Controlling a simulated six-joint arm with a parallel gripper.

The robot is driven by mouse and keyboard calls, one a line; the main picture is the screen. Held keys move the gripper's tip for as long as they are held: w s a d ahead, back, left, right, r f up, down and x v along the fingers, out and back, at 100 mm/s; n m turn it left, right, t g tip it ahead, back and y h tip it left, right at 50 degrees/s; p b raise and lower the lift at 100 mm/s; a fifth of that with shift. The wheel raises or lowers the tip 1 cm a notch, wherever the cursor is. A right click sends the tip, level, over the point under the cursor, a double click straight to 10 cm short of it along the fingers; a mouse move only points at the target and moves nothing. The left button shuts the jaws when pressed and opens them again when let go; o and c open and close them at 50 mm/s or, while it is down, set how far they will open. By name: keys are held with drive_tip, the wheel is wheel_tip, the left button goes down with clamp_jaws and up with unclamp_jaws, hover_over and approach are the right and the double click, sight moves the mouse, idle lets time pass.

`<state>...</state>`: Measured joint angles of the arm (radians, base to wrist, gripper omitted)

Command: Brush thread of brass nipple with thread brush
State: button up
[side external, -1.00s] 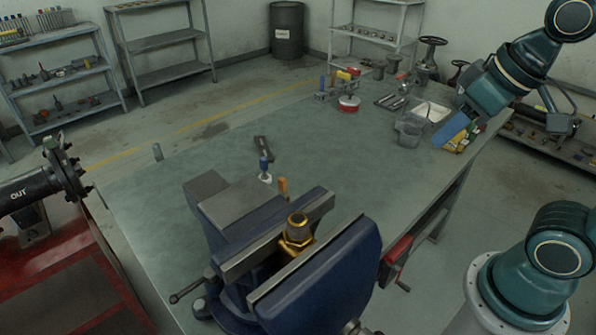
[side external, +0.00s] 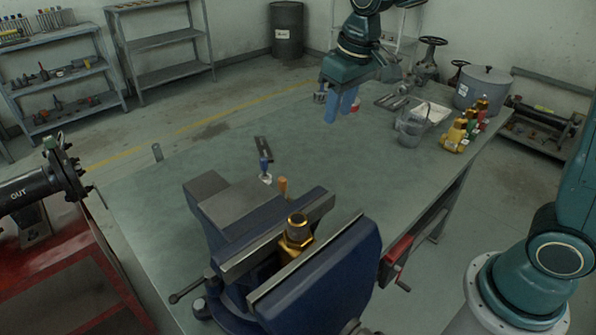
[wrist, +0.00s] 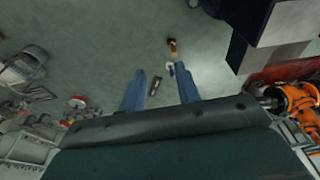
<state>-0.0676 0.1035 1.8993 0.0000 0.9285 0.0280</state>
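The brass nipple (side external: 297,228) stands upright, clamped between the jaws of the blue vise (side external: 318,280). Behind the vise are an orange-handled tool (side external: 283,187), a blue-handled tool (side external: 265,168) with a white end, and a dark flat piece (side external: 263,145). I cannot tell which of these is the thread brush. They also show in the wrist view: the orange one (wrist: 173,47), the blue-and-white one (wrist: 169,67) and the dark piece (wrist: 155,86). My gripper (side external: 341,106) is over the far part of the table. Its blue fingers (wrist: 160,92) are apart with nothing held.

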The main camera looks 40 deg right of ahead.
drive_tip(key=w+a+f+g, duration=0.1)
drive_tip(key=w+a+f, duration=0.1)
drive_tip(key=w+f, duration=0.6)
drive_tip(key=g, duration=0.1)
hover_over(282, 178)
wheel_tip(282, 178, down, 9)
drive_tip(key=shift+s+r, duration=0.1)
drive_tip(key=shift+f, duration=0.25)
drive_tip(key=shift+f, duration=3.3)
clamp_jaws()
